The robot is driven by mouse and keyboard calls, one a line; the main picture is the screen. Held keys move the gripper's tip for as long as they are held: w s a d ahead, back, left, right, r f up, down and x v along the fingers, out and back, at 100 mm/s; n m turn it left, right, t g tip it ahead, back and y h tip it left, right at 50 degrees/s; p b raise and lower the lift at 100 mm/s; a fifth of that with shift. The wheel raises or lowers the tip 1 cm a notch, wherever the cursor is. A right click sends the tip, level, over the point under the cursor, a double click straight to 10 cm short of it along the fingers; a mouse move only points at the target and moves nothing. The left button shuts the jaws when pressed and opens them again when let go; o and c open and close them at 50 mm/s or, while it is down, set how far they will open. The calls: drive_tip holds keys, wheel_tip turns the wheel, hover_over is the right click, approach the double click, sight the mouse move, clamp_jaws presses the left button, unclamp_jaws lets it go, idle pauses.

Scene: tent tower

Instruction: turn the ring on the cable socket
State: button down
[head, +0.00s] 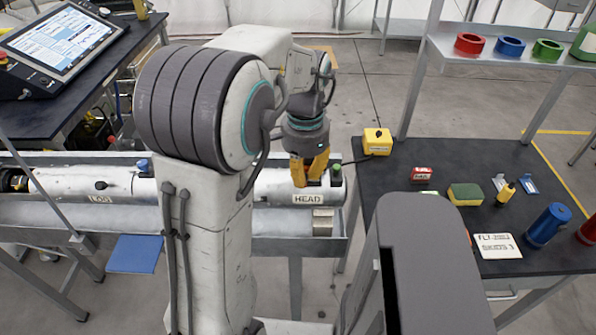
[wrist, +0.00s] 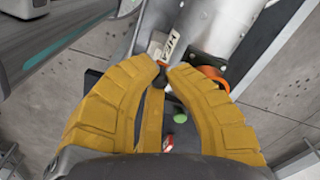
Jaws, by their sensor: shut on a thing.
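The grey tube marked HEAD (head: 272,186) lies level in a metal trough, and its HEAD end also shows in the wrist view (wrist: 205,28). My gripper (head: 309,181) points down over this end, just behind the HEAD label. In the wrist view its yellow fingers (wrist: 165,69) come together at the tips on a small dark piece with an orange edge, the ring on the cable socket (wrist: 162,64). The fingers hide most of the ring and socket, so how far it is turned cannot be told.
An orange band (wrist: 212,76) shows beside the right finger.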

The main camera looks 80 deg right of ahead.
drive_tip(key=shift+s+f+n, duration=0.1)
drive_tip(key=shift+s+n, duration=0.35)
drive_tip(key=shift+n, duration=0.45)
drive_tip(key=c, duration=1.3)
unclamp_jaws()
drive_tip(key=shift+o, duration=0.2)
drive_tip(key=shift+s, duration=0.1)
wheel_tip(320, 180, up, 12)
